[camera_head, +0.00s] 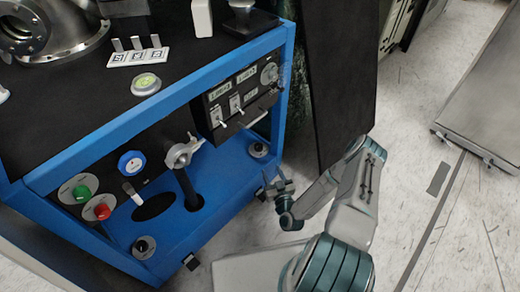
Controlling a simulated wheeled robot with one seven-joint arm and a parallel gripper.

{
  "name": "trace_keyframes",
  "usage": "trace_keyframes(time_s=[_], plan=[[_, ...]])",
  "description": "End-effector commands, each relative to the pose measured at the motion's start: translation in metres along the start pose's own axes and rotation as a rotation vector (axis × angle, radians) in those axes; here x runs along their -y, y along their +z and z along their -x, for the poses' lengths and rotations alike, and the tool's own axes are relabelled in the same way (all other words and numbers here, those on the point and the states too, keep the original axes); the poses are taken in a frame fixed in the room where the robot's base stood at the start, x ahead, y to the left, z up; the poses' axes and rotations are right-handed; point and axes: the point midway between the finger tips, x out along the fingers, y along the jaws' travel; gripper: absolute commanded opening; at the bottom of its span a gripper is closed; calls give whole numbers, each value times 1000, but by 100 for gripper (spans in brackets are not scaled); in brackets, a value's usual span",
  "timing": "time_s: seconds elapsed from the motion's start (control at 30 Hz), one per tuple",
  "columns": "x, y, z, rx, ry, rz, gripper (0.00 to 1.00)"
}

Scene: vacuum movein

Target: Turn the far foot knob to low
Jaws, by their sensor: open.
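Two dark round foot knobs sit on the blue lower deck of the machine's frame. The far foot knob (258,149) is at the deck's back right corner, on a light round plate. The near foot knob (144,245) is at the front left. The far knob's setting is too small to read. My gripper (276,181) is open and empty, just below and to the right of the far foot knob in the picture. It appears apart from the knob and outside the blue frame.
The blue frame (250,52) carries a switch panel (238,98) above the far knob. A green button (81,193), red button (102,211) and blue knob (131,163) are at left. A dark upright panel (335,70) stands behind my arm.

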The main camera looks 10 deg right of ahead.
Motion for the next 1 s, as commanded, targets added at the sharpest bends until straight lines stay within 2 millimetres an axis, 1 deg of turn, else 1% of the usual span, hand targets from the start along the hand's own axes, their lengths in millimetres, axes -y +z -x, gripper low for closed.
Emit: trace_keyframes(time_s=[0.1, 0.23, 0.4, 0.6, 0.7, 0.8, 1.0], plan=[[8, 2, -19, -2, -16, 1, 45], [11, 3, -46, -2, -22, 2, 45], [11, 3, -83, -1, -21, 2, 45], [10, 3, -116, 1, -18, 1, 45], [10, 2, -126, 2, -18, 1, 45], [10, 1, -131, 3, -19, 0, 45], [10, 0, -133, 4, -18, 0, 45]])
